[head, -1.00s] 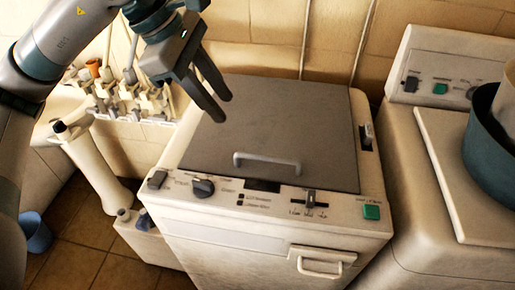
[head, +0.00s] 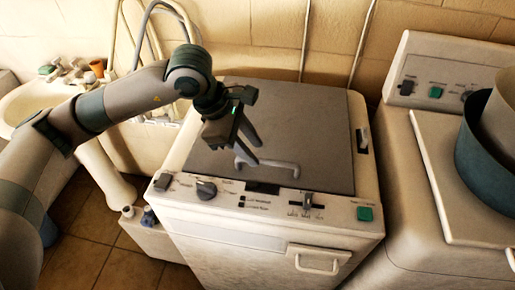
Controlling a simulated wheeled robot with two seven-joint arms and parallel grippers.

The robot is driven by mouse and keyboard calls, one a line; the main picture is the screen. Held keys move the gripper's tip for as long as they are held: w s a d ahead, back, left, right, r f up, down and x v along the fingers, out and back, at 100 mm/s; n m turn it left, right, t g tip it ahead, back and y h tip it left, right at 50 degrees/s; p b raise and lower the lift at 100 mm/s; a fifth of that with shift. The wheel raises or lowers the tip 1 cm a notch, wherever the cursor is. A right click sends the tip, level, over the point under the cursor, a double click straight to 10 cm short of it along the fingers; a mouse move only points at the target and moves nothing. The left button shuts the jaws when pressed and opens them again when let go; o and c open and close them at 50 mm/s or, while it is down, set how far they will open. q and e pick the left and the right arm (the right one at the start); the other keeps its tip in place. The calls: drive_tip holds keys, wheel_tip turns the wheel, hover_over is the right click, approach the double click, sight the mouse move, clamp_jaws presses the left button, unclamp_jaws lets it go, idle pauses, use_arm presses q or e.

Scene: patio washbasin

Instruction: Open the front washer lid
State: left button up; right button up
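The front washer (head: 275,225) stands in the middle of the head view. Its dark grey lid (head: 310,125) lies flat and shut on top. A light grey bar handle (head: 280,168) sits near the lid's front edge. My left gripper (head: 247,153) is over the lid, just above and behind the left end of the handle, pointing down toward it. Its two fingers are apart with nothing seen between them. Whether a fingertip touches the lid or handle cannot be told. My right gripper is not in view.
A second washer (head: 440,160) stands close at the right, with a blue-grey basin (head: 485,160) on it. A white washbasin (head: 40,100) with a pedestal is at the left. The tiled wall (head: 280,40) is close behind the front washer.

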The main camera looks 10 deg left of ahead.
sight(262, 159)
use_arm(q)
drive_tip(key=shift+p+x, duration=0.4)
drive_tip(key=shift+x, duration=1.35)
clamp_jaws()
